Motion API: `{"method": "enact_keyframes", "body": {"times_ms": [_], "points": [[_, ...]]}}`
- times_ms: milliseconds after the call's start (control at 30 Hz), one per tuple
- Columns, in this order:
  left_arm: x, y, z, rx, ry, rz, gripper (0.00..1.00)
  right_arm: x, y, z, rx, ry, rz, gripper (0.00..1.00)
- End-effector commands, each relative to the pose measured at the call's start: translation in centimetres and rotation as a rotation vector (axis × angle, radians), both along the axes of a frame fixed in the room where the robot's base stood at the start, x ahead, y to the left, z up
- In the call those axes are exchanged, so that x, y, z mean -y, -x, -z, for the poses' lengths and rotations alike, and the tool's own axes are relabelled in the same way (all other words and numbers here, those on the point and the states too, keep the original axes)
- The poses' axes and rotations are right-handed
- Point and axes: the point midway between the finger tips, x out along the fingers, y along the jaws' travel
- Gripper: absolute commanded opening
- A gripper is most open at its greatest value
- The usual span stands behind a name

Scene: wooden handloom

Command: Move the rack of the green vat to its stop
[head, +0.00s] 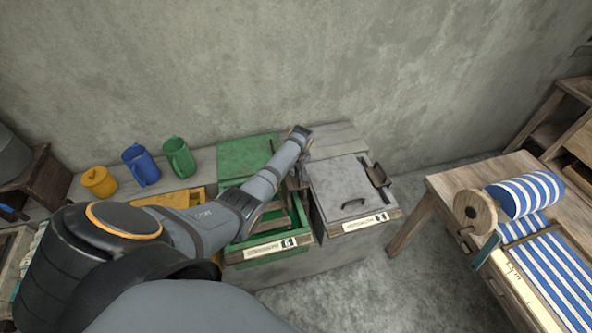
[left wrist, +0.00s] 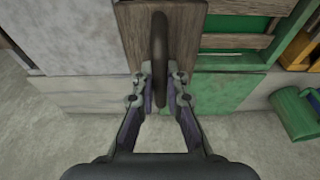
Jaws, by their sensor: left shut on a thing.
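The green vat (head: 250,255) stands in the middle of the head view with its green lid (head: 246,155) raised at the back. Its wooden rack (head: 279,222) shows partly inside; my left arm covers much of it. The rack's bars also show in the left wrist view (left wrist: 236,41). My left gripper (left wrist: 159,95) is shut on a dark upright handle (left wrist: 160,45) in front of a wooden board (left wrist: 130,42) beside the green vat. In the head view my left gripper (head: 303,175) is mostly hidden behind its wrist. My right gripper is not in view.
A grey-lidded vat (head: 340,190) stands right of the green one, a yellow vat (head: 180,199) left. A loom with striped cloth (head: 560,275) is at right.

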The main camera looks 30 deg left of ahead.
Motion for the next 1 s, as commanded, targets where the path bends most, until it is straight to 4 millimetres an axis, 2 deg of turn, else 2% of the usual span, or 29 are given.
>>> {"method": "enact_keyframes", "body": {"times_ms": [33,267,467,667,700,1000], "points": [[-0.1,-0.1,-1.4,0.003,-0.001,0.0,0.0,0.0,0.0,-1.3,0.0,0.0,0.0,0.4],[-0.1,-0.1,-4.0,0.004,-0.002,0.0,0.0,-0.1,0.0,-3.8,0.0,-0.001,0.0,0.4],[-0.1,-0.1,-5.6,0.005,-0.002,0.001,0.0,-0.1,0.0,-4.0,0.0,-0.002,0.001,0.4],[-0.1,-0.2,-5.7,0.005,-0.002,0.0,0.0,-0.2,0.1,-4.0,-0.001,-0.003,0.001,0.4],[-0.1,-0.2,-5.8,0.006,-0.002,0.0,0.13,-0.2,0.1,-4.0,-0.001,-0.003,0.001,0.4],[0.0,-0.1,-5.6,0.002,-0.001,0.0,0.54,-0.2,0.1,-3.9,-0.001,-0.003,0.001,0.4]]}}
